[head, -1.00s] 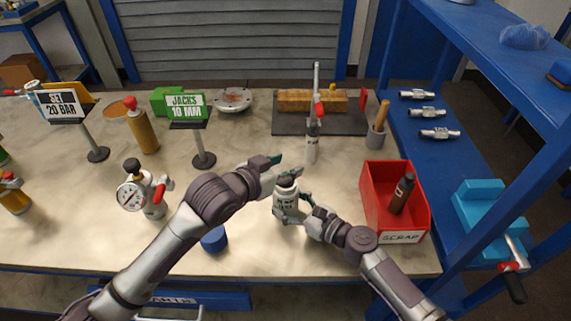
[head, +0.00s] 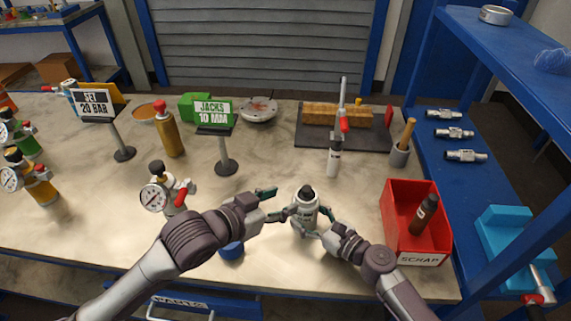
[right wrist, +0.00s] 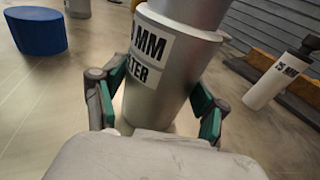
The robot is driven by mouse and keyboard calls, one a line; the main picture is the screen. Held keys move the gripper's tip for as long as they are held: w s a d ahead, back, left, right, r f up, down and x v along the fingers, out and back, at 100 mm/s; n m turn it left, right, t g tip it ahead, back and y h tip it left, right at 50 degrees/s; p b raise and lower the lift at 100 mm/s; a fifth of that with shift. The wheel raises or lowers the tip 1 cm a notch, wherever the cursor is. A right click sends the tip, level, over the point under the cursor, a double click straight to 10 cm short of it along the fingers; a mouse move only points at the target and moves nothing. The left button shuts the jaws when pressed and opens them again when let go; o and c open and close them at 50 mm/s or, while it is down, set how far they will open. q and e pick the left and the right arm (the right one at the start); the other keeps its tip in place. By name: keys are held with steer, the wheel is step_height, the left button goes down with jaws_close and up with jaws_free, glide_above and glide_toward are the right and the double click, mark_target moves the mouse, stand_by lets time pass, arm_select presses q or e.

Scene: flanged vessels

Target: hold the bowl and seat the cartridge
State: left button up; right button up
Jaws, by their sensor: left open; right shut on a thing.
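A silver-grey flanged vessel (head: 306,212), which I take to be the bowl, is held near the front of the bench. Its dark top (head: 305,192) shows in the head view. My right gripper (head: 309,220) is shut around its body. In the right wrist view the tapered bowl (right wrist: 165,75) carries a white label, partly covered by a finger, and a narrower grey cylinder (right wrist: 190,12) rises from it. I cannot tell whether that cylinder is the cartridge. My left gripper (head: 277,203) is open just left of the bowl, with nothing visible between its fingers.
A white cylinder marked 25 MM (right wrist: 272,84) stands behind; it also shows in the head view (head: 333,160). A red scrap bin (head: 402,245) is right. A blue cylinder (head: 232,250) and a gauge fitting (head: 155,197) are left. Signs stand further back.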

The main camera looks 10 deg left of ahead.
steer(key=o, duration=1.1)
